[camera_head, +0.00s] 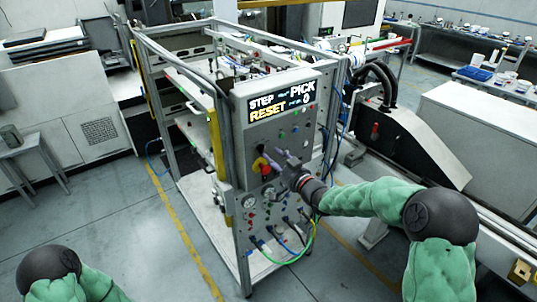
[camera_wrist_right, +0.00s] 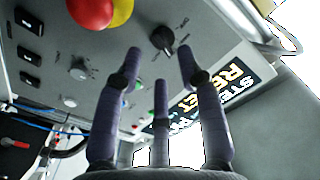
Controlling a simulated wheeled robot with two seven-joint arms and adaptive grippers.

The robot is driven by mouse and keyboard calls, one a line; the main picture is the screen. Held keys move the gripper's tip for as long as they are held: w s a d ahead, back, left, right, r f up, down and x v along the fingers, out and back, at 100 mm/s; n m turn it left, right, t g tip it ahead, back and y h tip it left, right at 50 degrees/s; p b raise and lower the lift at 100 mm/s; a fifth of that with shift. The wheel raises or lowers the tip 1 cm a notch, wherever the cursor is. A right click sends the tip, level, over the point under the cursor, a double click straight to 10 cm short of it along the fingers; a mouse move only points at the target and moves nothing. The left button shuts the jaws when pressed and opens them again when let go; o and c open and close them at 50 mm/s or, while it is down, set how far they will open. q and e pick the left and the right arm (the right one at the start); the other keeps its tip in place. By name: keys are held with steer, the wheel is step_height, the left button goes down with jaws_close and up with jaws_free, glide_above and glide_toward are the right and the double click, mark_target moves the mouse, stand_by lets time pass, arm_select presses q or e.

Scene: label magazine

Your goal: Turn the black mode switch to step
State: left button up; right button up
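The black mode switch (camera_wrist_right: 163,39) is a round dark knob with a pointer on the grey control panel (camera_wrist_right: 215,30). In the right wrist view it lies just beyond and between the tips of my right gripper (camera_wrist_right: 160,56). The purple fingers are spread and hold nothing; I cannot tell whether any tip touches the knob. In the head view my right gripper (camera_head: 272,160) is in front of the panel, near the switch (camera_head: 260,149). The panel's display (camera_head: 282,98) reads STEP, RESET, PICK and 0. My left gripper is out of view.
A red mushroom button (camera_wrist_right: 90,11) on a yellow base sits close beside the switch. A grey knob (camera_wrist_right: 79,70) and several black rockers (camera_wrist_right: 30,54) are on the same panel. Gauges and coloured hoses (camera_head: 300,250) are below. The floor at left (camera_head: 110,220) is clear.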

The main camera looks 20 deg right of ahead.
steer(key=v, duration=0.7)
steer(key=shift+s, duration=0.35)
steer(key=shift+d, duration=0.1)
steer(key=s+a+f+m+g+h+b, duration=0.1)
steer(key=s+a+f+g+b, duration=0.1)
steer(key=f, duration=0.9)
steer(key=s+a+f+g+h+b, duration=0.1)
steer(key=s+a+f+g, duration=0.15)
steer(key=f, duration=0.75)
steer(key=s+a+f+m+g+b, duration=0.1)
steer(key=s+a+f+g+b, duration=0.15)
steer(key=f, duration=0.85)
steer(key=s+a+f+g+b, duration=0.1)
steer(key=s+a+f+g, duration=0.3)
steer(key=s+f, duration=0.6)
steer(key=s+a+f+g+b, duration=0.2)
steer(key=s+f+g, duration=0.3)
steer(key=s+f, duration=0.5)
steer(key=s+a, duration=0.1)
steer(key=s, duration=0.3)
steer(key=shift+a+f+g+b, duration=0.2)
steer(key=shift+a+g+b, duration=0.1)
steer(key=shift+a, duration=0.1)
